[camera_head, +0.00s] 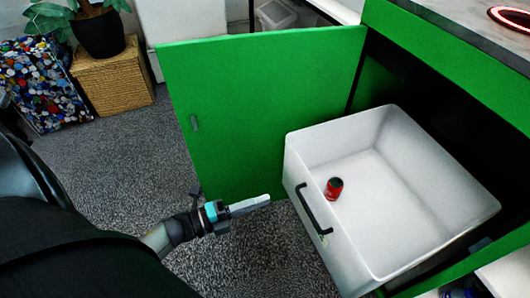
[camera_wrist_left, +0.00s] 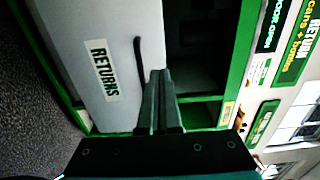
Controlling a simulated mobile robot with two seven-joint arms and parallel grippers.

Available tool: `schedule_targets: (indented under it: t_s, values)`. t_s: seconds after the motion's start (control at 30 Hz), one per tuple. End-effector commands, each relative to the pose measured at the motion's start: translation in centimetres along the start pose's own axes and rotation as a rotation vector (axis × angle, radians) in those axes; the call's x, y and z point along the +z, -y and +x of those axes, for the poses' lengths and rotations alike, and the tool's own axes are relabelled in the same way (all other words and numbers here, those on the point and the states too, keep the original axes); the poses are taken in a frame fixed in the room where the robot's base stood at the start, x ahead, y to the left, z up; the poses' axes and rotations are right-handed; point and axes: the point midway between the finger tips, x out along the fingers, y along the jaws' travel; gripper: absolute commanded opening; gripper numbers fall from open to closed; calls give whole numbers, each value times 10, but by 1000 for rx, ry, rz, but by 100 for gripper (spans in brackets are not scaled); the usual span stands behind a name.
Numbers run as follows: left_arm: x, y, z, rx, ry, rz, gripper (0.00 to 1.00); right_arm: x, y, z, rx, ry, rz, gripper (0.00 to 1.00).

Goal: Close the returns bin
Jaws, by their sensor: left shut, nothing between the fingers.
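The returns bin (camera_head: 300,165) is a white open-topped drawer, pulled out of the green cabinet (camera_head: 450,75). A black bar handle (camera_head: 314,208) is on its front. A small red can (camera_head: 334,188) lies inside it. My left gripper (camera_head: 266,200) is shut and empty, in front of the bin and left of the handle, with a gap visible between them. In the left wrist view my left gripper (camera_wrist_left: 160,75) points toward the bin front (camera_wrist_left: 85,35), which carries a RETURNS label (camera_wrist_left: 103,74). The handle (camera_wrist_left: 139,58) shows just left of the fingertips. My right gripper is out of view.
A green cabinet door (camera_head: 260,100) stands open to the left of the bin. A wicker box (camera_head: 115,82) with a potted plant (camera_head: 98,32) is at the back left. The grey carpet (camera_head: 120,150) left of the door is clear.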

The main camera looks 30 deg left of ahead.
Motion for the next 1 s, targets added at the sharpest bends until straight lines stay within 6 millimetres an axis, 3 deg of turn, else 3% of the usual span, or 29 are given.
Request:
schedule_targets:
  t_s: [0.43,0.7,1.0]
  values:
    - [1,-1,98,-5,1,0,0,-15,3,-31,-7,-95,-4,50]
    - [0,0,113,-1,2,-2,0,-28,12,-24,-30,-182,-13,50]
    - [0,0,115,0,2,-3,0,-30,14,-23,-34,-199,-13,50]
